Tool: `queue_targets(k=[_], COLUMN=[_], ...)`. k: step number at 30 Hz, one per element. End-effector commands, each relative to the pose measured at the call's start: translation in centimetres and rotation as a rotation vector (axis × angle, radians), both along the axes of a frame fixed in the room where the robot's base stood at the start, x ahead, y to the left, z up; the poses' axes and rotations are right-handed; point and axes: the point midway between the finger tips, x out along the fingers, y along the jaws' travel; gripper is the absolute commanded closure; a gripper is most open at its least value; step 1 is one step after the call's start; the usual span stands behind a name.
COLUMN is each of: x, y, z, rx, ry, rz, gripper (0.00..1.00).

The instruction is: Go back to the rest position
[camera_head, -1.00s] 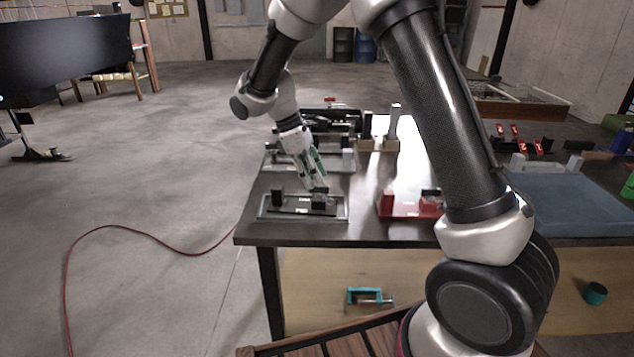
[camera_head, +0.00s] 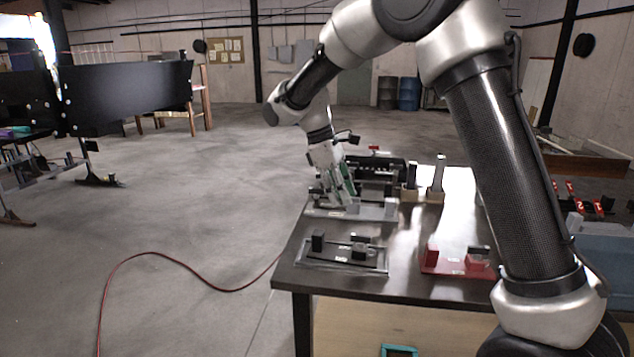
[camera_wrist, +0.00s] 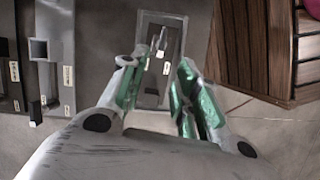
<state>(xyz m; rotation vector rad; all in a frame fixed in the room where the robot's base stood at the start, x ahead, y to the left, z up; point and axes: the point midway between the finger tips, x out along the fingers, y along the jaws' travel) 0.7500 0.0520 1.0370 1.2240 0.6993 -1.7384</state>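My gripper (camera_head: 341,190) is above the left part of the dark table (camera_head: 400,225), over a grey fixture plate (camera_head: 375,211). In the wrist view its two green-lined fingers (camera_wrist: 155,95) are spread apart with nothing between them. A dark fixture plate with black blocks (camera_head: 340,255) lies at the table's front left corner. A framed plate with dark parts (camera_wrist: 160,75) shows beyond the fingers in the wrist view.
A red fixture (camera_head: 455,262) lies to the right on the table. Upright grey posts (camera_head: 438,175) stand behind it. A blue-grey bin (camera_head: 605,250) is at the right. A red cable (camera_head: 150,256) runs over the open floor at left.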

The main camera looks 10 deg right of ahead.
Motion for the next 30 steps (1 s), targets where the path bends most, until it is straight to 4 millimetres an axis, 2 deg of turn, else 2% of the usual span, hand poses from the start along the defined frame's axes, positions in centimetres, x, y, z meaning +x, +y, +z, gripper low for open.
queue_targets(k=[2, 4, 11, 18, 24, 27, 30], x=[-1.6, -4.1, -10.5, -19.0, -25.6, -27.7, -28.6], y=[-0.2, -1.1, -6.3, -12.9, -17.0, -18.3, -19.2], z=[-2.2, -2.3, 0.9, 4.3, 5.6, 6.3, 7.5], rx=[0.003, 0.025, 0.125, 0.262, 0.367, 0.400, 0.427], ry=[-0.001, -0.026, -0.143, -0.309, -0.461, -0.531, -0.600], rz=[-0.085, -0.180, -0.458, -0.757, -0.924, -0.970, -0.999], gripper=[0.69, 0.69, 0.69, 0.69, 0.69, 0.69, 0.69])
